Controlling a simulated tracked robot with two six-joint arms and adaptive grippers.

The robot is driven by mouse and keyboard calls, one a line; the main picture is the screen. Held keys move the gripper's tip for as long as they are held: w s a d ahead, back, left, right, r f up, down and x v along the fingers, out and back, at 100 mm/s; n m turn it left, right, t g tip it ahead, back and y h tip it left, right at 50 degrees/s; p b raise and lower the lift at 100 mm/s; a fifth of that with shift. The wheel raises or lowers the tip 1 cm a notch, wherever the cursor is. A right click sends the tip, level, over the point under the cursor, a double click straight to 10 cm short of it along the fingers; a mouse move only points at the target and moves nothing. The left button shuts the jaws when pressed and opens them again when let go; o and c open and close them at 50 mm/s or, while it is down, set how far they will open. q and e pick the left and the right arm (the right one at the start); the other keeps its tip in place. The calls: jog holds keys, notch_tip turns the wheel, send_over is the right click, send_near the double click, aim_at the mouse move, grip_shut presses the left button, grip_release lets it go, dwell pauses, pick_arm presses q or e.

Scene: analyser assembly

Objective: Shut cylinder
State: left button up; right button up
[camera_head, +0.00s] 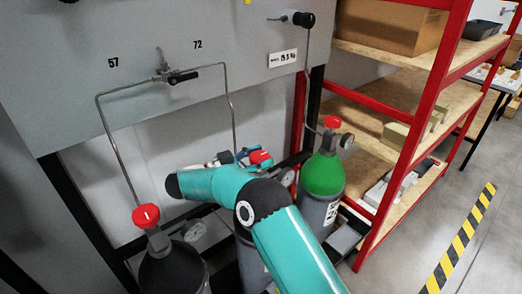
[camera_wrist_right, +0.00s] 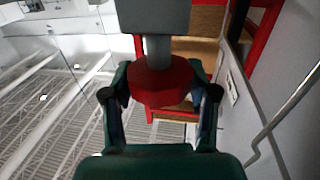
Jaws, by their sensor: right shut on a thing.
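Three gas cylinders stand below a grey panel in the head view. The left one (camera_head: 172,272) is dark with a red valve knob (camera_head: 146,216). The right one has a green shoulder (camera_head: 323,175) and a red knob (camera_head: 333,122). The middle one (camera_head: 250,262) is mostly hidden behind my teal right arm; its red knob (camera_head: 260,157) shows above the arm. My right gripper (camera_head: 242,157) is at this middle knob, partly hidden by my arm. In the right wrist view its fingers (camera_wrist_right: 160,92) are shut on the red knob (camera_wrist_right: 160,78), one on each side. My left gripper is not in view.
Bent metal pipes (camera_head: 112,140) run from the panel (camera_head: 50,90) down to the cylinders. A small lever valve (camera_head: 180,76) sits on the panel. A red shelf rack (camera_head: 425,110) with boxes stands close on the right. Floor with yellow-black tape (camera_head: 460,240) is free beyond it.

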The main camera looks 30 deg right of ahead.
aim_at(259, 155)
jog(key=shift+w+r+m+g+p, duration=0.15)
jog(key=shift+m+g+p, duration=0.15)
jog(key=shift+m+g, duration=0.25)
jog(key=shift+g, duration=0.25)
jog(key=o, duration=1.2)
notch_tip(259, 155, up, 10)
jog(key=shift+f, duration=0.1)
